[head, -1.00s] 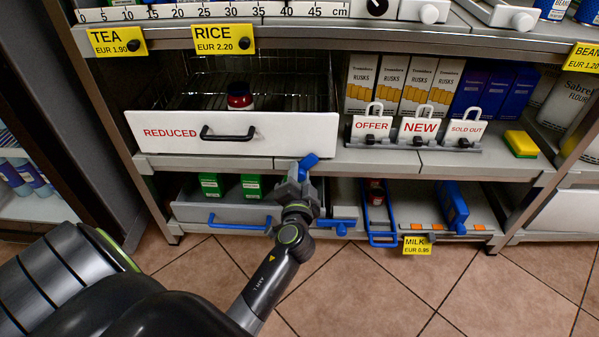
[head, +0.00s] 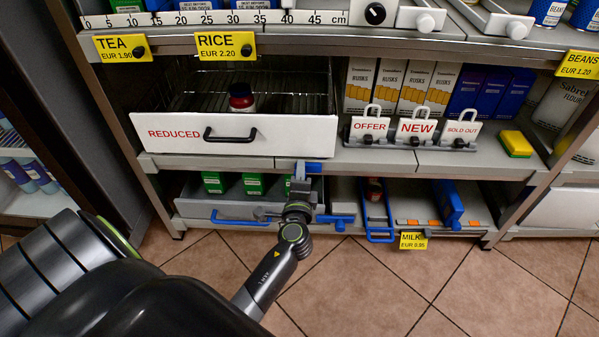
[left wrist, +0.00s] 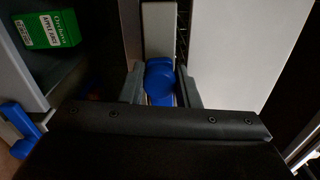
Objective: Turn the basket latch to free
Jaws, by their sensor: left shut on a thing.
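The blue basket latch (head: 314,167) sits at the shelf edge just below the right end of the white-fronted REDUCED basket (head: 285,133). In the head view its visible blue part lies level, pointing right. My left gripper (head: 299,178) comes up from below and is shut on the latch. The fingers hide part of the latch in the head view. My right gripper is not in view.
The lower drawer (head: 235,210) with green boxes and a blue handle lies just below and behind my left wrist. A blue-framed tray (head: 378,237) stands to its right. Offer signs (head: 369,127) stand on the shelf at right. The tiled floor in front is clear.

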